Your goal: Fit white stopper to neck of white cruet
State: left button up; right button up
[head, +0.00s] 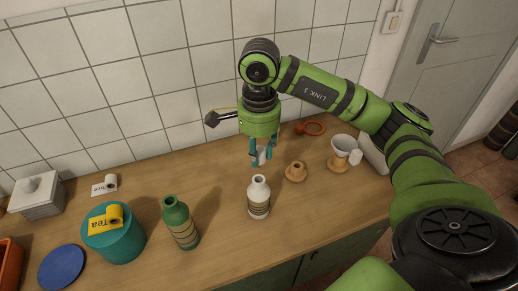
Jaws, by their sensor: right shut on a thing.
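My right gripper (261,157) points down, just behind and above the cruet's neck in the picture. Its teal fingers are shut on a small white piece, seemingly the white stopper (262,155), mostly hidden by the fingers. The stopper appears apart from the cruet's neck; its exact height above the counter is hard to tell. My left gripper is not in view.
A green cruet (181,225) stands left of the white one, beside a teal canister (117,243). A white lidded box (38,201) and blue disc (62,268) are far left.

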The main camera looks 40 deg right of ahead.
aim_at(259, 167)
jog(key=shift+f+b, duration=1.25)
jog(key=shift+f, duration=0.45)
jog(key=shift+f+b, duration=1.9)
jog(key=shift+f, duration=0.05)
jog(key=shift+f, duration=0.1)
jog(key=o, duration=1.1)
notch_tip(259, 167, up, 12)
jog(key=shift+r, duration=0.1)
